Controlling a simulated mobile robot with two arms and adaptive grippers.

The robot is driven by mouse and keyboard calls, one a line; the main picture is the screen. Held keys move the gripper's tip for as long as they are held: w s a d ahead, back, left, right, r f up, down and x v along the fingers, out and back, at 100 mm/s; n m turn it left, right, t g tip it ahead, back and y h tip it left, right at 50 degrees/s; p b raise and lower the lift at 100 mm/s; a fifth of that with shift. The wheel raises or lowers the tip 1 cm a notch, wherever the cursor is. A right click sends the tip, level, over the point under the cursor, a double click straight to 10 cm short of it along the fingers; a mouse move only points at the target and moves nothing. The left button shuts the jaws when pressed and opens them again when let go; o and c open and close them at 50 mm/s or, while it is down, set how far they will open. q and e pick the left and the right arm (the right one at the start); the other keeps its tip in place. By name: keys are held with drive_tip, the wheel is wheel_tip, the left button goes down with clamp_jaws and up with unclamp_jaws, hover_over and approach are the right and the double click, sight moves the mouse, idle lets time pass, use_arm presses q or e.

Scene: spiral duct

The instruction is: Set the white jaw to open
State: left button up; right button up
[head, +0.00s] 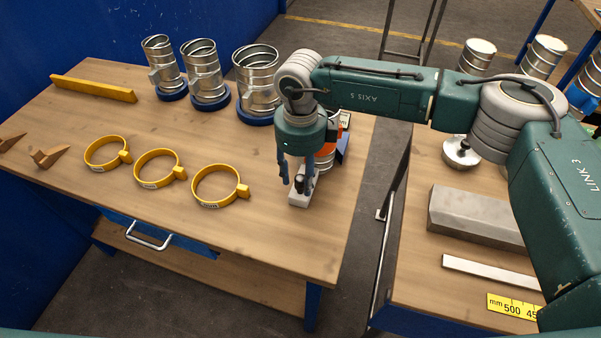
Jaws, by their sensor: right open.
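A small pale grey-white block (299,200), which looks like the white jaw, is on the wooden table near its right edge. My right gripper (297,184) points down right over it, with its dark blue fingers apart. The gripper covers the upper part of the block, and I cannot tell whether the fingers touch it. I cannot make out how the jaw is set. My left gripper is not in view.
Three yellow ring clamps (155,168) lie left of the gripper. Three metal duct pieces (203,72) stand on blue bases behind. A yellow bar (93,88) and brown wedges (52,155) are at left. A second bench (420,270) stands right, across a gap.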

drive_tip(key=shift+f, duration=0.5)
clamp_jaws()
drive_tip(key=s+a+b, duration=0.1)
drive_tip(key=s, duration=0.1)
drive_tip(key=s+b, duration=0.1)
drive_tip(key=s, duration=0.2)
drive_tip(key=s+a+b, duration=0.1)
drive_tip(key=s, duration=0.1)
drive_tip(key=shift+s+a+f, duration=0.15)
drive_tip(key=shift+s+a, duration=0.25)
drive_tip(key=shift+s, duration=0.3)
